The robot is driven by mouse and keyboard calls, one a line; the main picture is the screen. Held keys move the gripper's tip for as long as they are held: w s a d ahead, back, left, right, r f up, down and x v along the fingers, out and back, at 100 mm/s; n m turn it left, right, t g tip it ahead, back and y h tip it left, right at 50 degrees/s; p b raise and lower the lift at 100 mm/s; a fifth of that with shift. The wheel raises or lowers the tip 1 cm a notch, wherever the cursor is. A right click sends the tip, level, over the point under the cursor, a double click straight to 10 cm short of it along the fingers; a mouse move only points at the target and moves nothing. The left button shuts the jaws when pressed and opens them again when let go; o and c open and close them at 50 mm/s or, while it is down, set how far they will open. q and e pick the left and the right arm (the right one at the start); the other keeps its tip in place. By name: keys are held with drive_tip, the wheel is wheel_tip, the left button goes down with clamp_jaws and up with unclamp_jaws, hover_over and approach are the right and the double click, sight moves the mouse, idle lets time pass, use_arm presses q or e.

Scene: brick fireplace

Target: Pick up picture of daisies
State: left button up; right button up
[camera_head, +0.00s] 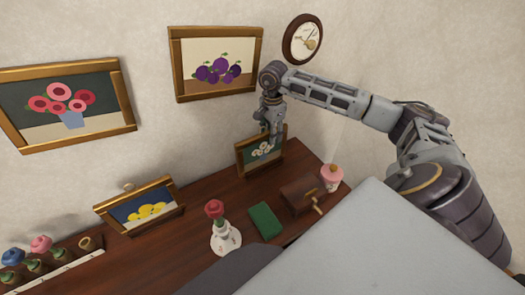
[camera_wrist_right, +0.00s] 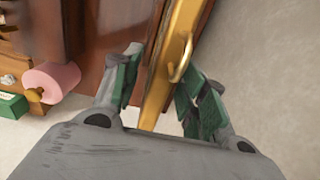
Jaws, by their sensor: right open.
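The picture of daisies (camera_head: 245,156) is a small framed picture with white flowers on dark green, standing on the wooden mantel near the wall. My right gripper (camera_head: 273,132) comes down from above at its upper right edge and hides part of the frame. In the right wrist view, the picture's gold frame edge (camera_wrist_right: 182,45) with a small hook runs between the open green-padded fingers of my right gripper (camera_wrist_right: 160,88). The fingers are on either side of the frame; firm contact cannot be told. My left gripper is out of view.

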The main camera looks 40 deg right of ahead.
drive_tip(key=shift+c, duration=0.3)
clamp_jaws()
drive_tip(key=shift+r, duration=0.1)
drive_tip(key=shift+r+b, duration=0.4)
drive_tip(key=shift+r, duration=4.55)
